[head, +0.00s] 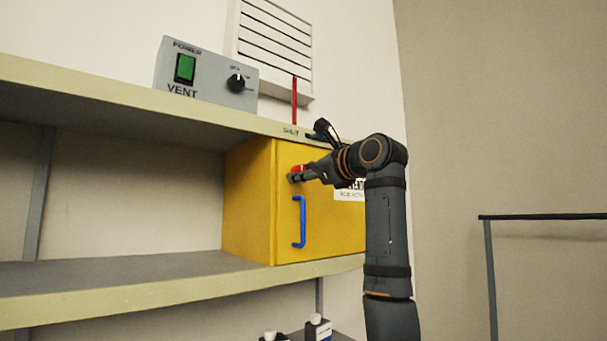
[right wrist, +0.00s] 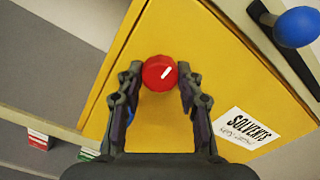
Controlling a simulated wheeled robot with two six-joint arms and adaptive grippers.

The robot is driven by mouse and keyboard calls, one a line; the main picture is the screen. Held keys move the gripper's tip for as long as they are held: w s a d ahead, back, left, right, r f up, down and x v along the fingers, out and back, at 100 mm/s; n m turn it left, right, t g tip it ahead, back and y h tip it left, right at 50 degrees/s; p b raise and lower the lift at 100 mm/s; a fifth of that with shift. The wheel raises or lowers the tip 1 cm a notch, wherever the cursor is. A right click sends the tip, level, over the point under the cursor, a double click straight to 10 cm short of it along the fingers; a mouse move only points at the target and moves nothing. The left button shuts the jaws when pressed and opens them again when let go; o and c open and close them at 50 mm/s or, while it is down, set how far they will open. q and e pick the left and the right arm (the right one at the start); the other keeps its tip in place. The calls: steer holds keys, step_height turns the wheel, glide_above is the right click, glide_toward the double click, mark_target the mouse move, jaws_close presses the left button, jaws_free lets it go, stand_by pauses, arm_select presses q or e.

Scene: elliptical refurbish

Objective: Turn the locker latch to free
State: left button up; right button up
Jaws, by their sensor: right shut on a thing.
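The yellow locker (head: 250,207) stands on the shelf, its door closed as far as I can see. A red round latch knob (right wrist: 160,73) with a white mark sits on the door; the mark slants up to the right in the right wrist view. In the head view the red knob (head: 297,169) is partly hidden by my right gripper (head: 296,177). My right gripper also shows in the right wrist view (right wrist: 160,88), its fingers on either side of the knob and shut on it. A blue handle (head: 301,222) is below the knob. My left gripper is out of view.
A grey vent box (head: 207,77) with a green switch and black dial stands on the upper shelf (head: 110,95). A red upright rod (head: 294,102) and a vent grille (head: 273,45) are behind. Bottles (head: 318,326) stand below. A dark rail (head: 540,217) is at the right.

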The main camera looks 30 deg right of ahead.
steer(key=shift+f, duration=0.1)
steer(key=o, duration=1.2)
steer(key=shift+w, duration=0.1)
steer(key=shift+s, duration=0.2)
steer(key=s, duration=0.7)
steer(key=s+d, duration=0.1)
steer(key=s, duration=0.3)
steer(key=shift+s, duration=0.3)
